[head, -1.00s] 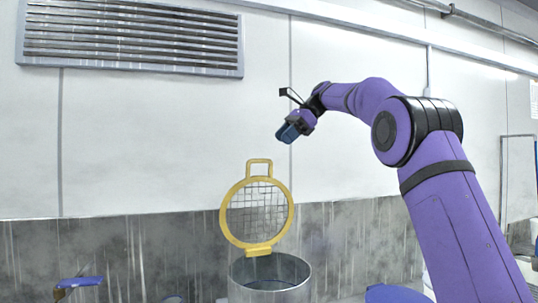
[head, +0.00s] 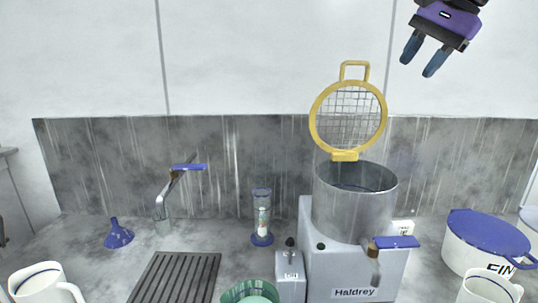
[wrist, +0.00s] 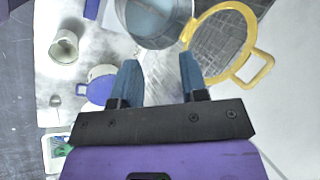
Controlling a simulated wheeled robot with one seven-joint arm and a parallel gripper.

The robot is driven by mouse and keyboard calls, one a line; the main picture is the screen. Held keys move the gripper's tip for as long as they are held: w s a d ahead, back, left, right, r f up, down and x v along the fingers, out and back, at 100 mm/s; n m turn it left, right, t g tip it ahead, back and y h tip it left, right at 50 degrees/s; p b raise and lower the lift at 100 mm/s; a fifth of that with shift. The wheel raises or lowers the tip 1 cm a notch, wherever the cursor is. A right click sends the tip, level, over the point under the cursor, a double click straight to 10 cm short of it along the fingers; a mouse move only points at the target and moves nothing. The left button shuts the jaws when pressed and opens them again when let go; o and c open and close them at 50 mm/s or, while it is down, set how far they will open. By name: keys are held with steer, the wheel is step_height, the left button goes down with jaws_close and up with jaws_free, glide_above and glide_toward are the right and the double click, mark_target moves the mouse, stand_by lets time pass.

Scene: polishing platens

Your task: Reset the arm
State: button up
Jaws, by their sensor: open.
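My gripper (head: 425,56) is at the top right of the head view, in the air above and to the right of a raised yellow-rimmed mesh lid. Its two blue fingers are apart, with nothing between them. In the wrist view my gripper (wrist: 155,85) shows the same spread fingers, pointing towards the counter. Most of my arm is outside the head view.
The yellow mesh lid (head: 313,125) stands open on a metal pot (head: 345,210) of a machine labelled Haldrey. A blue-lidded white pot (head: 480,250) is at right. A tap (head: 161,200), blue funnel (head: 118,235), drain grate (head: 175,278) and white mug (head: 40,285) are at left.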

steer(key=s+d+f+n+t+h, duration=0.1)
steer(key=s+f+n+h, duration=0.3)
steer(key=s+f+n, duration=0.5)
steer(key=s+d+f, duration=0.1)
steer(key=s+f, duration=0.9)
steer(key=s, duration=0.2)
steer(key=shift+s+d+n+t, duration=0.3)
steer(key=shift+s+d, duration=0.05)
steer(key=shift+s, duration=0.05)
